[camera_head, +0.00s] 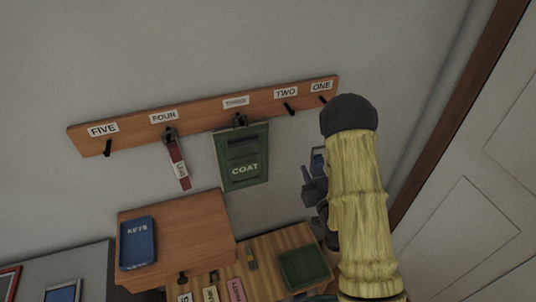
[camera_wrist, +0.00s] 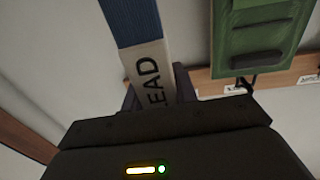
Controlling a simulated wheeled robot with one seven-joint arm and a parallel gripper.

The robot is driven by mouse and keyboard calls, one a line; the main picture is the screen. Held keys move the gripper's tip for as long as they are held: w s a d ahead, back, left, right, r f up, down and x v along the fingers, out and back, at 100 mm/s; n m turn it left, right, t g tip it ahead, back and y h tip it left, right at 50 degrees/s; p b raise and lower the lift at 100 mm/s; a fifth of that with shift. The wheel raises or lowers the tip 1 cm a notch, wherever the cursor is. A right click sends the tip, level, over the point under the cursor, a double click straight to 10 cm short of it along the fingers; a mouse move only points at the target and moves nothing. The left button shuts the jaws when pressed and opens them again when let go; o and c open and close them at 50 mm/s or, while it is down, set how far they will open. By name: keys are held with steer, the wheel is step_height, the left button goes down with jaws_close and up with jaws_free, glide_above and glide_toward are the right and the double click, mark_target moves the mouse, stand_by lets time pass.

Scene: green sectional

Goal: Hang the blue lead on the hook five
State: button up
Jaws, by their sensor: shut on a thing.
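The blue lead (camera_wrist: 132,22) has a pale tag reading LEAD and stands between my gripper's fingers in the wrist view. My gripper (camera_wrist: 157,88) is shut on it at the tag. In the head view my gripper (camera_head: 312,188) is right of the green coat bag and below hooks one and two, with a small blue part of the lead (camera_head: 318,160) beside it, partly hidden by my arm. Hook five (camera_head: 107,148) is a bare dark peg under the FIVE label (camera_head: 103,130), at the left end of the wooden rack (camera_head: 205,120), far left of my gripper.
A red tagged strap (camera_head: 177,165) hangs on hook four. The green COAT bag (camera_head: 241,172) hangs on hook three. Hook two (camera_head: 289,109) looks bare. A door (camera_head: 470,215) is at right.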

steer(key=w+d+f+m+h, duration=0.1)
steer(key=d+f+h, duration=0.1)
steer(key=f, duration=0.6)
steer(key=w+d+f+m+h, duration=0.2)
steer(key=d+f+h, duration=0.1)
steer(key=f, duration=0.5)
steer(key=shift+d+m+t+h, duration=0.3)
steer(key=shift+d+t, duration=0.1)
steer(key=shift+w, duration=0.15)
